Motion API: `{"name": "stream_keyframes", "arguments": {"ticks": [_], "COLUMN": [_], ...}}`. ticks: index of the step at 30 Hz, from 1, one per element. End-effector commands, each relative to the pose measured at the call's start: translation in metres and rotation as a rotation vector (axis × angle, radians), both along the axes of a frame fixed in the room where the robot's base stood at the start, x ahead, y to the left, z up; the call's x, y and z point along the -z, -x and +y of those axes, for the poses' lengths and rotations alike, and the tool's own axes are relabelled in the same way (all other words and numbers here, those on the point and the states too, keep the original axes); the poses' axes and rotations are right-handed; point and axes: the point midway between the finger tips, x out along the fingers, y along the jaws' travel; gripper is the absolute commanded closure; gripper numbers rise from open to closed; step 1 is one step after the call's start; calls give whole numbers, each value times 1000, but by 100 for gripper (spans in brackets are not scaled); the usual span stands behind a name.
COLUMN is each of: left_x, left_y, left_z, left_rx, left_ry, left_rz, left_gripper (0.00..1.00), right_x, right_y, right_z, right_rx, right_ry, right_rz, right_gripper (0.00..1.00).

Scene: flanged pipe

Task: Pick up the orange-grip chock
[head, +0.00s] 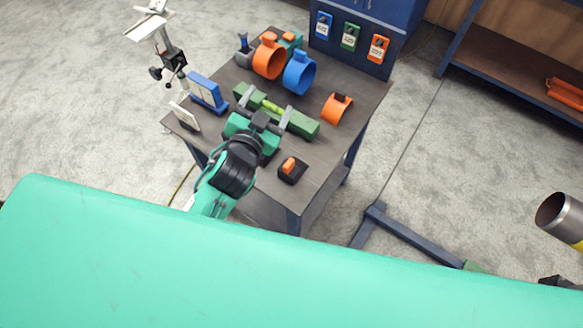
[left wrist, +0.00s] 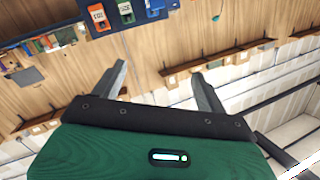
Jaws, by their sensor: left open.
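The orange-grip chock (head: 291,168) is a small dark block with an orange grip on top. It sits near the front edge of the workbench (head: 318,165). My left gripper (head: 267,106) is over the bench, up and left of the chock in the head view and apart from it. Its two fingers are spread. In the left wrist view the left gripper (left wrist: 160,80) has nothing between its fingers, and the chock does not show there. My right gripper is not in view.
A green level (head: 302,125) lies behind the left gripper. An orange ring (head: 336,109), an orange collar (head: 268,60), a blue collar (head: 299,73) and a blue box (head: 208,92) stand on the bench. A metal pipe (head: 556,214) is at far right. Bench around the chock is clear.

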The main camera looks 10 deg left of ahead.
Motion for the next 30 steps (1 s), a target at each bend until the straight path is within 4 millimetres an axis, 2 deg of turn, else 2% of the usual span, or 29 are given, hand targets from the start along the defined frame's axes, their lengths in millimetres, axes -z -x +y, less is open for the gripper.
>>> {"name": "stream_keyframes", "arguments": {"ticks": [1, 3, 6, 9, 13, 17, 19, 22, 26, 27, 30], "left_x": [-29, -68, -114, -145, -159, -142, -123, -86, -33, -17, 14], "left_y": [-9, -13, -6, 14, 51, 89, 104, 119, 119, 115, 97], "left_z": [-16, -44, -87, -131, -184, -223, -235, -241, -225, -214, -181], "left_rx": [58, 156, 321, 509, 787, 1091, 1260, 1503, 1800, 1885, 2061], "left_ry": [-25, -68, -141, -232, -383, -574, -697, -895, -1190, -1287, -1530], "left_rz": [-122, -296, -530, -737, -956, -1104, -1146, -1155, -1063, -1005, -819], "left_gripper": [25, 25, 25, 25, 25, 25, 25, 25, 25, 25, 25], "right_x": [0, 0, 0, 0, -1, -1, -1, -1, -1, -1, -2], "right_y": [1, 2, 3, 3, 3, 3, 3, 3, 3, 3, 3], "right_z": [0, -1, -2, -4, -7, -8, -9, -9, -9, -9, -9], "right_rx": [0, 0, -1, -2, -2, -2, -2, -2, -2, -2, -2], "right_ry": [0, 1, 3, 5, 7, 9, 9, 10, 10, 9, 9], "right_rz": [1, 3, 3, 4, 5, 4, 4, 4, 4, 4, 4], "right_gripper": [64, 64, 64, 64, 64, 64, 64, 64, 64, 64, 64]}}
